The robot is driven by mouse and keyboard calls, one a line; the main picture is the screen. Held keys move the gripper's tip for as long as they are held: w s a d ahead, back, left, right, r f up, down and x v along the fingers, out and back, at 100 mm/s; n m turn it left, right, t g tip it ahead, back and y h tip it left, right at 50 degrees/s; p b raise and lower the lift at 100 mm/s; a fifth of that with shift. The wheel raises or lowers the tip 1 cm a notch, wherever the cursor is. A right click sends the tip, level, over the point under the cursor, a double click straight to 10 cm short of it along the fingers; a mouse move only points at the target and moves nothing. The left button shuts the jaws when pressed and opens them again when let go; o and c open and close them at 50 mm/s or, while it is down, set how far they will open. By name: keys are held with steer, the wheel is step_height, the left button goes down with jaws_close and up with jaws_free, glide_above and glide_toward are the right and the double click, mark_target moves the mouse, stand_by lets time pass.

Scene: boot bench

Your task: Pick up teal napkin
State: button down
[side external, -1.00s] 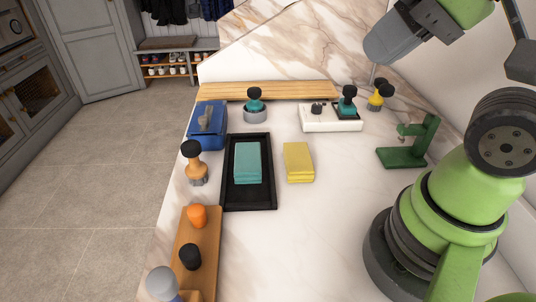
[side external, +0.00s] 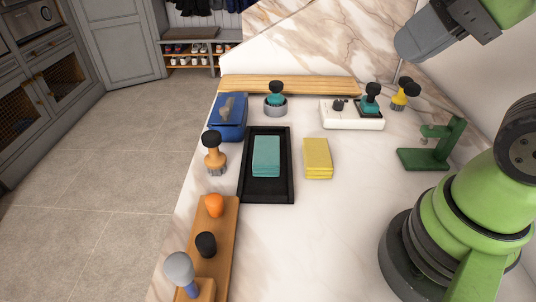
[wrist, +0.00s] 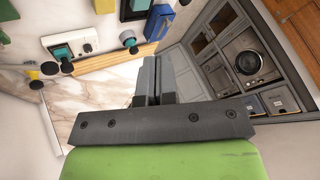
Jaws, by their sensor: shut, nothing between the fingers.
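The teal napkin stack (side external: 266,157) lies in the black tray (side external: 289,190) in the middle of the marble bench. It is flat and folded. In the wrist view, a small teal patch (wrist: 141,4) at the top edge looks like the same napkin, mostly cut off. My gripper (wrist: 155,64) shows in the wrist view, shut and empty, with its fingers close together. It is not touching the napkin. In the side view, my arm's grey part hangs high at the upper right, well away from the tray.
A yellow napkin stack (side external: 317,158) lies right of the tray. Bare marble spreads toward my base.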

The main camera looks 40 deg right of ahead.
mark_target(267, 147)
steer(key=c, duration=1.8)
jaws_free()
steer(key=o, duration=1.2)
steer(key=shift+o, duration=0.2)
